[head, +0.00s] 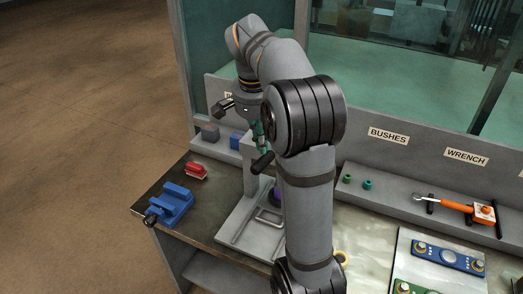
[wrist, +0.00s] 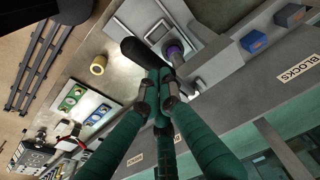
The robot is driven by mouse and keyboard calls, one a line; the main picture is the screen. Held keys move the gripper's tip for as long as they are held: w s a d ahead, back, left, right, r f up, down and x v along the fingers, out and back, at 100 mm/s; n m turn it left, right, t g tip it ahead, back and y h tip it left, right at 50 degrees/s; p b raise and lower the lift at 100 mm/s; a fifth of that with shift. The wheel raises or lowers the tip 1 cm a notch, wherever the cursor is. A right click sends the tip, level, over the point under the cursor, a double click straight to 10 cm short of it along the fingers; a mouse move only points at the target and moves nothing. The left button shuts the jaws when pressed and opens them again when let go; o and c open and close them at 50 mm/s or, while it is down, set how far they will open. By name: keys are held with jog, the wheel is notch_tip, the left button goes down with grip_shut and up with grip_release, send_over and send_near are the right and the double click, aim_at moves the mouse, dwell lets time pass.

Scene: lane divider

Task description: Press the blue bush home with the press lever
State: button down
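The press (head: 250,215) stands on the bench with a grey base, partly behind my arm. Its lever has a black handle (head: 262,163), which also shows in the wrist view (wrist: 138,50). My gripper (head: 265,142) points down at the handle.
A blue vise (head: 172,204) and a red piece (head: 196,170) lie to the left. Blocks (head: 236,140) stand behind. Green bushes (head: 347,179) and an orange wrench (head: 455,205) are on the right shelf. A yellow ring (head: 342,257) and a blue plate (head: 448,257) lie front right.

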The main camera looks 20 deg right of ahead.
jog(key=shift+s+a+f, duration=0.1)
jog(key=shift+f, duration=0.35)
jog(key=shift+s+a+f+b, duration=0.1)
jog(key=shift+s+f+b, duration=0.05)
jog(key=shift+f+b, duration=0.65)
jog(key=shift+s, duration=0.15)
jog(key=r+p, duration=0.1)
jog(key=r, duration=0.1)
jog(key=r+p, duration=0.1)
jog(key=p, duration=0.1)
jog(key=w+r+p, duration=0.1)
jog(key=r+p, duration=0.1)
jog(key=shift+d+r, duration=0.25)
jog(key=shift+r, duration=0.1)
notch_tip(320, 180, up, 8)
jog(key=s+a+p, duration=0.1)
jog(key=p, duration=0.1)
jog(key=shift+s+a+r, duration=0.2)
jog(key=shift+s+r, duration=0.05)
jog(key=shift+s, duration=0.15)
